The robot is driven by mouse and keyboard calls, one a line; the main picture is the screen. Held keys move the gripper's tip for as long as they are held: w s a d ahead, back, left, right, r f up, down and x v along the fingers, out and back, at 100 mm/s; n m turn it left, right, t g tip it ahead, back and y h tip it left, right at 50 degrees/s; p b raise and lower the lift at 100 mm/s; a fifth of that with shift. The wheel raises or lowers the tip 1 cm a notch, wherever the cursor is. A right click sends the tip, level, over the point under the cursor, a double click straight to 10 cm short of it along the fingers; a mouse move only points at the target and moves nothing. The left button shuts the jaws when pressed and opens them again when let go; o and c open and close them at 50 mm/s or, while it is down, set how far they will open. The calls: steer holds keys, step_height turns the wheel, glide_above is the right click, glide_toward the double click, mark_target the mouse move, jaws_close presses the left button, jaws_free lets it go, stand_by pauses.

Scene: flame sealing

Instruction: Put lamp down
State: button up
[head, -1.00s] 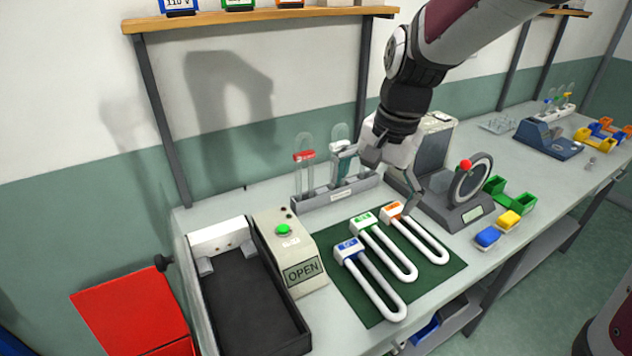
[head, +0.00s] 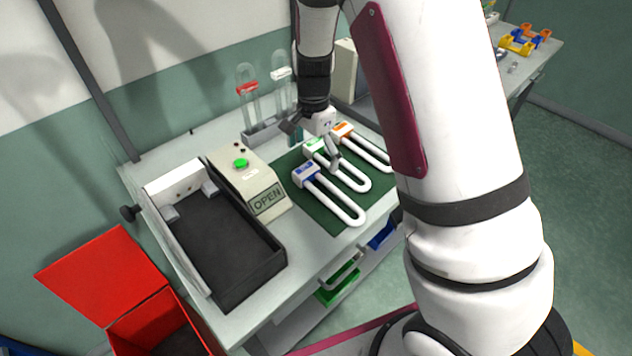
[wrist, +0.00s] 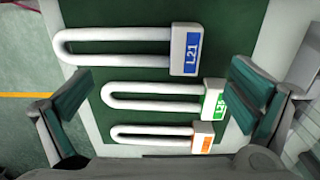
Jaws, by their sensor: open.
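Three white U-shaped lamps lie side by side on the green mat (head: 326,210): a blue-labelled lamp (head: 335,200), a green-labelled lamp (head: 350,178) and an orange-labelled lamp (head: 368,147). My gripper (head: 312,147) is over the mat, near the label ends of the lamps. In the wrist view my gripper (wrist: 162,88) is open, its two teal-padded fingers wide apart with nothing clasped. That view shows the blue lamp (wrist: 186,50) marked L21, the green lamp (wrist: 212,98) and the orange lamp (wrist: 203,137), all lying flat.
A rack (head: 262,132) behind the mat holds upright lamps, one red-labelled (head: 247,90) and one white-labelled (head: 281,73). A control box (head: 262,185) with a green button and OPEN sign stands beside a black tray (head: 222,245). A red bin (head: 100,275) is at lower left.

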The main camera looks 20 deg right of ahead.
mark_target(314, 173)
steer(key=shift+w+d+f+p, duration=0.1)
steer(key=shift+f+p, duration=0.2)
steer(key=shift+f, duration=1.5)
steer(key=shift+w+d+f+p, duration=0.1)
steer(key=shift+f+p, duration=0.15)
steer(key=shift+f, duration=1.5)
steer(key=shift+a, duration=0.1)
jaws_close()
